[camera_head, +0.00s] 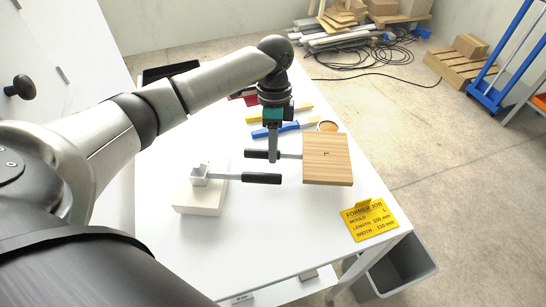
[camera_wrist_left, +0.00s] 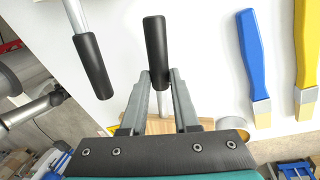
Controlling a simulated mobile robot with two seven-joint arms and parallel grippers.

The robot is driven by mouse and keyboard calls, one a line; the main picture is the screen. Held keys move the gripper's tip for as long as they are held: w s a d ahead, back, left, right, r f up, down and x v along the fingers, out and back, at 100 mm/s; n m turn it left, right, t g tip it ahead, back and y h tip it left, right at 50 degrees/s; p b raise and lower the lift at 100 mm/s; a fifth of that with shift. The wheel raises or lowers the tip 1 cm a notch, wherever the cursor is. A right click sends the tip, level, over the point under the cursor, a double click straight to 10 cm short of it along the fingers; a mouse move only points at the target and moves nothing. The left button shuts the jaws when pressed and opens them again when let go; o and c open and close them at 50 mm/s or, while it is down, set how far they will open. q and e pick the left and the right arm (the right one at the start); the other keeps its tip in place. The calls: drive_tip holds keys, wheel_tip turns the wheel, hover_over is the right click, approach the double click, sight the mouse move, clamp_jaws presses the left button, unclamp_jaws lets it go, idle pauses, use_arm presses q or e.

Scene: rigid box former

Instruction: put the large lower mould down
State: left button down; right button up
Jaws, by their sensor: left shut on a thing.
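My left gripper (camera_head: 273,158) points down and is shut on that handle. In the left wrist view, the fingers (camera_wrist_left: 159,78) close around the rod end of the handle (camera_wrist_left: 155,45), and part of the wooden block (camera_wrist_left: 160,126) shows behind them. The block is over the white table, right of the gripper. I cannot tell whether it touches the tabletop. My right gripper is not in view.
A white block (camera_head: 200,203) carries a small pale piece with a rod and second black handle (camera_head: 262,178), close below the held one. A blue-handled tool (camera_head: 282,130), a yellow-handled tool (camera_head: 285,113) and a round item (camera_head: 327,126) lie behind. A yellow job card (camera_head: 368,220) stands front right.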

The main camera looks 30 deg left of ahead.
use_arm(q)
drive_tip(key=shift+f, duration=1.9)
drive_tip(key=c, duration=0.9)
unclamp_jaws()
drive_tip(key=r, duration=0.4)
drive_tip(key=w+r, duration=0.1)
drive_tip(key=r, duration=0.3)
drive_tip(key=w+a+r, duration=0.1)
drive_tip(key=r, duration=0.3)
drive_tip(key=shift+p, duration=0.4)
